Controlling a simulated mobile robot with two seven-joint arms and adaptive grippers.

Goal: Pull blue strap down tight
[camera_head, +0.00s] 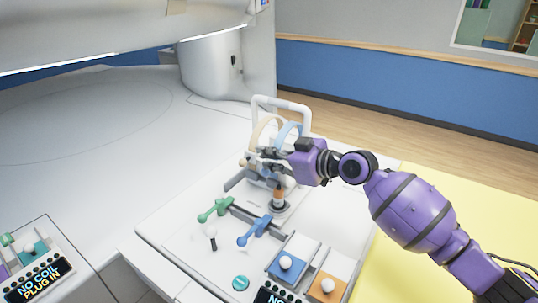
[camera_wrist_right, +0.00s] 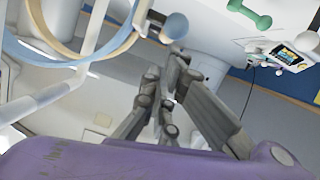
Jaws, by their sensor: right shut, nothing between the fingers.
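The blue strap (camera_head: 288,133) arches inside a white frame (camera_head: 284,101) on the white bench, just behind my right gripper. A tan strap (camera_head: 262,129) arches beside it on the left. My right gripper (camera_head: 262,158) is at the front of the frame, shut and empty, and covers the lower parts of the straps. In the right wrist view, the blue strap (camera_wrist_right: 113,47) curves past at upper left, apart from the closed fingers (camera_wrist_right: 165,95). A bluish ball (camera_wrist_right: 173,27) shows near its end. My left gripper is not in view.
Green (camera_head: 214,208) and blue (camera_head: 254,231) handles stand in front of the frame, with an orange-banded post (camera_head: 279,196) close by. Blue and orange blocks with white knobs (camera_head: 286,262) are at the front. A yellow surface (camera_head: 420,210) lies under my right arm.

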